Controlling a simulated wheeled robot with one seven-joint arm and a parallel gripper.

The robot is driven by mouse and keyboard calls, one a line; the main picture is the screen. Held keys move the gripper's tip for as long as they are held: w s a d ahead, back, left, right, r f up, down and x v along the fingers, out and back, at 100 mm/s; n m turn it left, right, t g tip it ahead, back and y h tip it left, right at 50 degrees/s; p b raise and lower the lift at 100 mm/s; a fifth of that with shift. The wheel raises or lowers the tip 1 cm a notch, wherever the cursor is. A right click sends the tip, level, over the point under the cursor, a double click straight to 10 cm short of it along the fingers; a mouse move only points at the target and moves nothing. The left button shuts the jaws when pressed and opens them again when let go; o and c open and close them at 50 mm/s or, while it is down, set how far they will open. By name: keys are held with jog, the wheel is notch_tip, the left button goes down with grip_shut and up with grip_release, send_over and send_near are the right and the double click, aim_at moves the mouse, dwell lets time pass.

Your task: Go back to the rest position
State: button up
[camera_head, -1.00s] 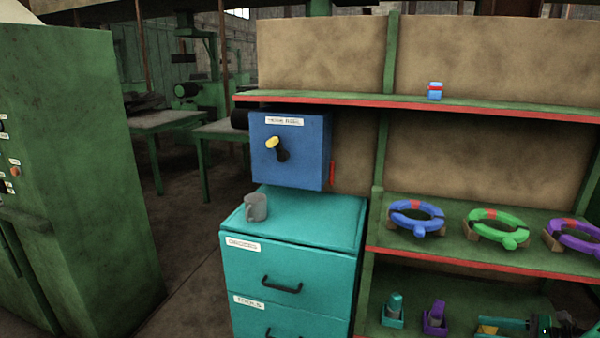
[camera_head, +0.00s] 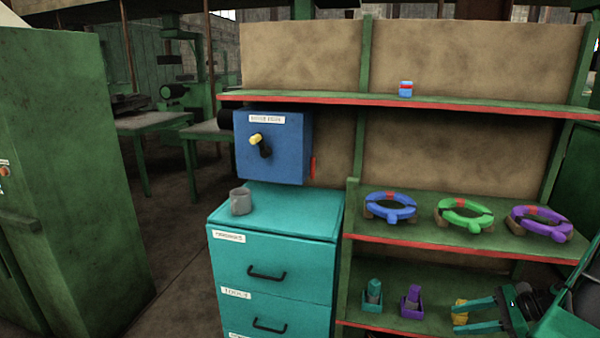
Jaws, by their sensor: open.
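My gripper (camera_head: 457,317) shows at the lower right of the head view. Its two teal fingers point left and are apart. A small yellow piece (camera_head: 460,310) shows beside and behind the fingertips, partly covered by the upper finger. I see no thing held between the fingers. My dark wrist and part of my arm run off to the lower right.
Shelf rack (camera_head: 440,243) holds blue (camera_head: 390,216), green (camera_head: 465,222) and purple (camera_head: 541,226) rings. Below stand teal (camera_head: 373,297) and purple (camera_head: 411,302) holders. A grey mug (camera_head: 240,202) sits on the teal drawer cabinet (camera_head: 270,255), under a blue box (camera_head: 272,160). Floor shows at left.

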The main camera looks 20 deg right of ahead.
jog(key=s+a+r+n+g+h, duration=0.35)
jog(key=a+r+n, duration=0.35)
jog(key=a+r, duration=0.25)
jog(key=s+a+r+n+g+h, duration=0.35)
jog(key=a+r+n, duration=0.4)
jog(key=r, duration=0.25)
jog(key=s+a+r+n, duration=0.3)
jog(key=s+a+n, duration=0.1)
jog(key=s, duration=0.3)
jog(key=shift+a+h, duration=0.2)
jog(key=shift+h, duration=0.2)
jog(key=shift+w+f, duration=0.25)
jog(key=shift+w, duration=0.3)
